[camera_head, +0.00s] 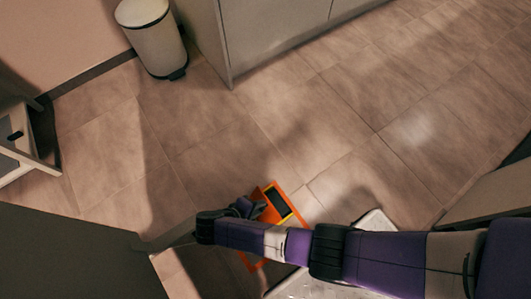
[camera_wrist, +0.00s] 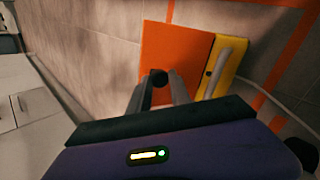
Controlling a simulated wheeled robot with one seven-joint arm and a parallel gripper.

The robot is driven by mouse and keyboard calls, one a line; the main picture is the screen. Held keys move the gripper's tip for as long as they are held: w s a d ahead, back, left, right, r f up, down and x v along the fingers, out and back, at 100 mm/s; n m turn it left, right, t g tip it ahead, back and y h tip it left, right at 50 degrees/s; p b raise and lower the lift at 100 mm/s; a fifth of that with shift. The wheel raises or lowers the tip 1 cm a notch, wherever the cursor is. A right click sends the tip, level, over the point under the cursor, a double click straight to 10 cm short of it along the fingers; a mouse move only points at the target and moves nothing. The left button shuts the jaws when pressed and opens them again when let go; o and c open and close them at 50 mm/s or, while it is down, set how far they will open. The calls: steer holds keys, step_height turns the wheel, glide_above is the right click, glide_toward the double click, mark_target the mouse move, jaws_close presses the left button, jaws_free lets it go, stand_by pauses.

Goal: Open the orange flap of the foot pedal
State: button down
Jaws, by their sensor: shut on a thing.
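The foot pedal stands on the floor beside my arm. In the wrist view its orange flap (camera_wrist: 178,48) is a flat panel just beyond my fingers, next to a yellow body (camera_wrist: 228,64) with a pale bar along it. My gripper (camera_wrist: 160,86) is shut on a small dark round knob (camera_wrist: 158,76) in front of the flap. My arm hides part of the pedal there. I cannot tell the flap's exact angle.
Orange stripes (camera_wrist: 291,60) mark the tiled floor around the pedal, and a pale cable (camera_wrist: 275,98) runs off it. A pedal bin (camera_head: 152,38) stands by a cabinet (camera_head: 270,35) at the back. The floor in the middle is clear.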

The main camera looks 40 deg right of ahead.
steer(key=a, duration=0.2)
steer(key=s+f, duration=0.1)
steer(key=shift+a+b, duration=0.3)
steer(key=shift+a, duration=0.1)
steer(key=c, duration=1.2)
jaws_free()
steer(key=shift+f, duration=0.1)
steer(key=shift+o, duration=0.2)
steer(key=shift+w+a, duration=0.1)
steer(key=shift+w+r, duration=0.15)
steer(key=shift+r, duration=0.15)
